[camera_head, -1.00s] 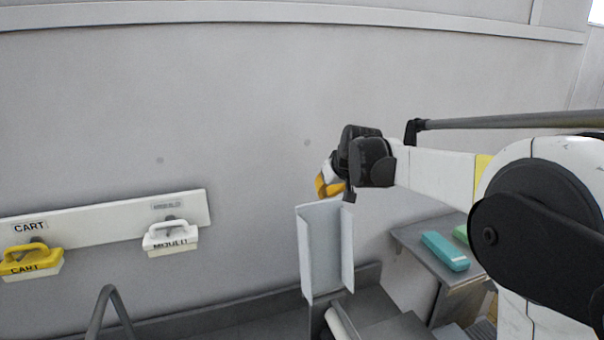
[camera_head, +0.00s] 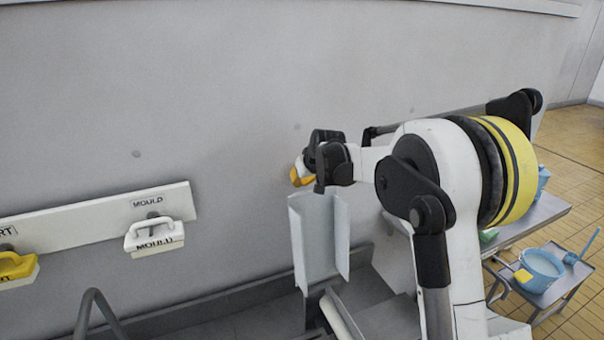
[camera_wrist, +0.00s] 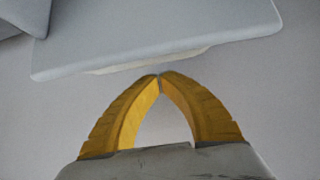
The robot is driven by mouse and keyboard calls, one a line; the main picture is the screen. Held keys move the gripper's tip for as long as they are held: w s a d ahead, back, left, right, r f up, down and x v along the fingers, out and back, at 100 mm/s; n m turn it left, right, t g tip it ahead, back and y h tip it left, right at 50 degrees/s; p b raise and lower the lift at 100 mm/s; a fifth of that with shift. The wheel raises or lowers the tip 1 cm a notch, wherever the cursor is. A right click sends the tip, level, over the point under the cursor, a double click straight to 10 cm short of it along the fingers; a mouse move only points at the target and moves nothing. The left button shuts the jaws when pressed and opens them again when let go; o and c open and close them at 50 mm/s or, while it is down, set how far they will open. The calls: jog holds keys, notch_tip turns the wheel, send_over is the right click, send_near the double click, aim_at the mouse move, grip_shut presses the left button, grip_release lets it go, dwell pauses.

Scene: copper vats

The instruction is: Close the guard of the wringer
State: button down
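The guard (camera_head: 316,240) is a pale grey folded panel standing upright, raised, at the wringer in the head view. Below it are a pale roller (camera_head: 341,318) and dark grey parts of the wringer. My gripper (camera_head: 299,174) has yellow fingers and is just above the guard's top edge, toward the wall. In the wrist view, the fingertips of my gripper (camera_wrist: 160,77) meet with nothing between them. A pale panel, seemingly the guard (camera_wrist: 150,42), lies just beyond the tips. I cannot tell whether they touch it.
A wall rail carries a white MOULD handle (camera_head: 154,235) and a yellow CART handle (camera_head: 14,266). A dark curved tube (camera_head: 95,305) stands at lower left. A blue bucket (camera_head: 541,268) sits on a low stand at right. My arm hides part of the bench.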

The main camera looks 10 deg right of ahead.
jog(key=s, duration=0.2)
jog(key=shift+s+d+r, duration=0.1)
jog(key=shift+s+d, duration=0.15)
jog(key=shift+s, duration=0.05)
jog(key=shift+s+r, duration=0.1)
jog(key=shift+s, duration=0.05)
